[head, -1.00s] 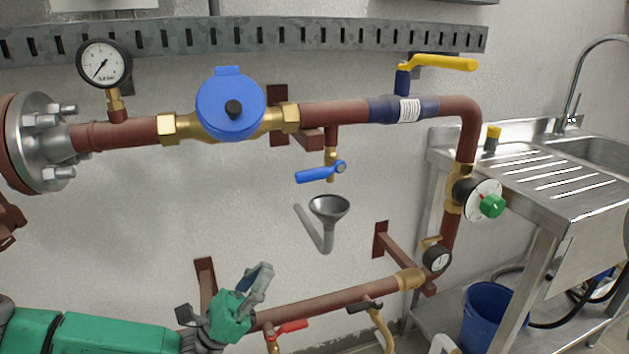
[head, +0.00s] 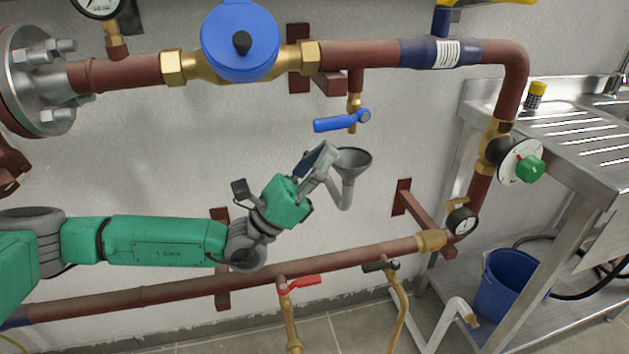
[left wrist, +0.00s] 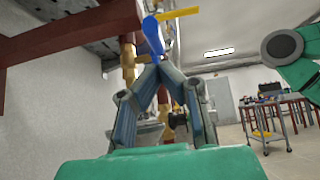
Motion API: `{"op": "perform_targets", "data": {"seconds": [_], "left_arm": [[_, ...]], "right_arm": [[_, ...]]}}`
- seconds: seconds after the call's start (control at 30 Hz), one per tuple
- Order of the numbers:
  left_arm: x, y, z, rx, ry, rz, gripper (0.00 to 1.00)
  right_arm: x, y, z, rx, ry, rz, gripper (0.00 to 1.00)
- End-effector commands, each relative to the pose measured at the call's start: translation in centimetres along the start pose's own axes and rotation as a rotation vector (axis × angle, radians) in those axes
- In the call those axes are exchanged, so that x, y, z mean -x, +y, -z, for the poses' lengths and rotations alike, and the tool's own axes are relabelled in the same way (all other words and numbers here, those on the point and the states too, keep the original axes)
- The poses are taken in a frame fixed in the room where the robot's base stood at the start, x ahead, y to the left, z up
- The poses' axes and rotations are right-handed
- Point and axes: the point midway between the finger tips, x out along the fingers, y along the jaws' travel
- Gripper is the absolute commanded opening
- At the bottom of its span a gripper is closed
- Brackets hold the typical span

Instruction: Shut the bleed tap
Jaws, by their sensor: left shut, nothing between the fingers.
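The bleed tap is a small brass tap with a blue lever (head: 342,121) on a short drop below the upper red-brown pipe. Its lever points left and dips slightly. A grey funnel (head: 352,160) opens below it. My left gripper (head: 326,150) is shut and empty, just below the lever and beside the funnel's left rim. In the left wrist view, the closed fingertips (left wrist: 152,66) meet just below the blue lever (left wrist: 153,36), which looks apart from them. My right gripper is in neither view.
The upper pipe (head: 365,54) carries a blue round meter (head: 240,42). A lower pipe (head: 340,259) has a red-handled tap (head: 300,283). A green-knobbed valve (head: 529,167) stands at right, near a steel sink unit (head: 560,150) and blue bucket (head: 505,283).

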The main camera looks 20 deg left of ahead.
Motion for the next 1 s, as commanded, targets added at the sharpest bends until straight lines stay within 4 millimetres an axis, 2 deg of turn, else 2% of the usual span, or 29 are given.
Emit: {"op": "perform_targets", "data": {"seconds": [0.2, 0.53, 0.83, 1.0], "left_arm": [[-1.0, 0.0, -1.0, 0.000, 0.000, 0.000, 0.00], [-1.1, 0.0, -1.1, 0.000, 0.000, 0.000, 0.00], [-2.2, 0.0, -2.4, -0.001, -0.001, 0.001, 0.00], [-2.2, 0.0, -2.5, -0.002, -0.007, 0.001, 0.00]], "right_arm": [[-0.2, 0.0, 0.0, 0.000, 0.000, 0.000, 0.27], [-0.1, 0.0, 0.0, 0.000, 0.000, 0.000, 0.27], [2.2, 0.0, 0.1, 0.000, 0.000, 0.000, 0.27], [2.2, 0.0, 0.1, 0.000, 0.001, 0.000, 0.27]]}}
